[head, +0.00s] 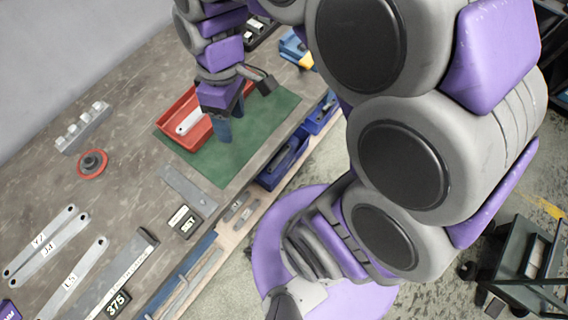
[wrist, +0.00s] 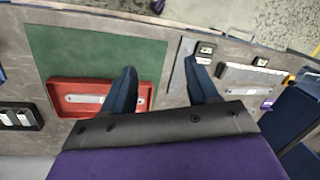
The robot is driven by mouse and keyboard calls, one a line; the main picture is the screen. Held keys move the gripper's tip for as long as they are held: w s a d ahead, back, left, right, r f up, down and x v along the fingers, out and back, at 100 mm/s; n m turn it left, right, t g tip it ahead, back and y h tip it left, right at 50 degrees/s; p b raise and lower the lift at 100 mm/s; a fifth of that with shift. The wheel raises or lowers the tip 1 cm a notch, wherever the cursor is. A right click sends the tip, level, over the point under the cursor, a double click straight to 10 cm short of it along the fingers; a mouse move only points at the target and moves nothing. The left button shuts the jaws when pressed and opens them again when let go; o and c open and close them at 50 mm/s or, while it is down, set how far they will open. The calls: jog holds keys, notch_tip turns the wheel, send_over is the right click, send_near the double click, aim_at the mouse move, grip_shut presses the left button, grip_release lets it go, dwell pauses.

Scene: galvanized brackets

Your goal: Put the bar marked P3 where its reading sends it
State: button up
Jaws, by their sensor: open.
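A pale metal bar (head: 188,122) lies in a red tray (head: 166,120) on a green mat (head: 225,165). The bar (wrist: 85,98) and tray (wrist: 55,86) also show in the wrist view; no mark on that bar can be read. My gripper (head: 230,122) is over the mat at the tray's right side, partly hiding the tray. Its fingers (wrist: 160,70) stand wide apart with nothing between them; one overlaps the tray's end in the wrist view. Three labelled bars (head: 45,246) lie at the left, their marks hard to read; none clearly reads P3.
A long dark gauge (head: 122,272) has a display seeming to read 375. A smaller display unit (head: 184,222) sits by a grey plate (head: 190,190). A red-rimmed round item (head: 92,163) and a pegged block (head: 82,127) stand at left. Blue bins (head: 283,163) line the bench edge.

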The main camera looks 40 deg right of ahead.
jog(key=s+d+f+m+h, duration=0.1)
jog(key=s+d+f+m, duration=0.1)
jog(key=s+m, duration=0.6)
jog(key=s+d, duration=0.1)
jog(key=s, duration=0.5)
jog(key=shift+s, duration=0.15)
dwell(0.5)
